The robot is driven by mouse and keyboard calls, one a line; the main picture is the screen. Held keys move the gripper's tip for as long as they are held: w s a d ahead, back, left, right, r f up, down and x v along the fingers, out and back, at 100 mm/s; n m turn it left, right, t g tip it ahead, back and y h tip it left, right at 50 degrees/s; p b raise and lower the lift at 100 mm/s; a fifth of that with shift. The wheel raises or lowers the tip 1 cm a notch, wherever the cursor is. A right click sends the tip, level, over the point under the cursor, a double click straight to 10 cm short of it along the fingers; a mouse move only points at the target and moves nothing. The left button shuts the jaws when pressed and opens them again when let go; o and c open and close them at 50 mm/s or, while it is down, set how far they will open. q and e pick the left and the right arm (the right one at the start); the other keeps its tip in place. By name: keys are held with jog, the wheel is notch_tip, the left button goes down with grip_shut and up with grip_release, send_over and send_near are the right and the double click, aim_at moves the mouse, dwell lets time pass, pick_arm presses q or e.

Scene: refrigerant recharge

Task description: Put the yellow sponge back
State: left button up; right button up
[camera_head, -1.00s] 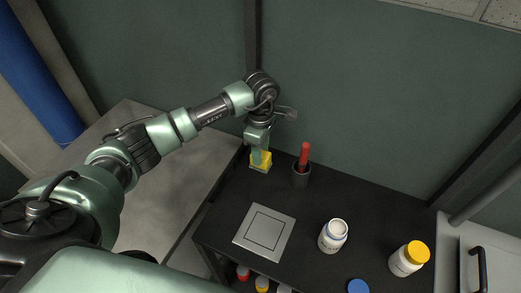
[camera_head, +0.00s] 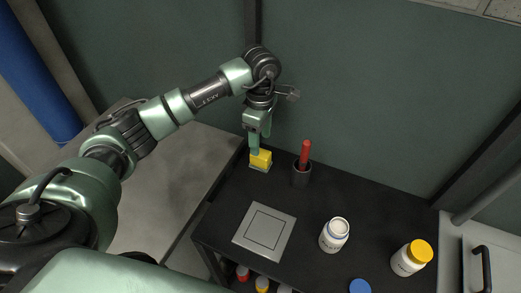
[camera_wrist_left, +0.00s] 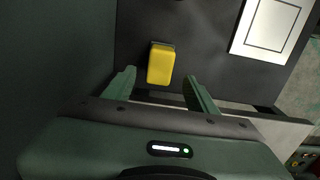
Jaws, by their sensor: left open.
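The yellow sponge (camera_head: 261,159) sits at the back left corner of the black table, on what looks like a small light holder or tray whose detail is too small to tell. In the left wrist view the sponge (camera_wrist_left: 161,65) lies beyond and between the two fingertips, apart from both. My left gripper (camera_head: 255,148) is open and empty, just above the sponge; its fingers also show in the left wrist view (camera_wrist_left: 160,84). My right gripper is not in view.
A dark cup (camera_head: 301,175) with a red-handled tool (camera_head: 305,153) stands close right of the sponge. A grey square plate (camera_head: 264,232), an open white jar (camera_head: 334,235) and a yellow-capped bottle (camera_head: 411,258) are nearer. A blue lid (camera_head: 359,287) lies in front. The wall is close behind.

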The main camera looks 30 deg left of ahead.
pick_arm(q)
notch_tip(320, 180, up, 7)
jog(key=b, duration=0.1)
jog(key=shift+f, duration=0.1)
dwell(0.7)
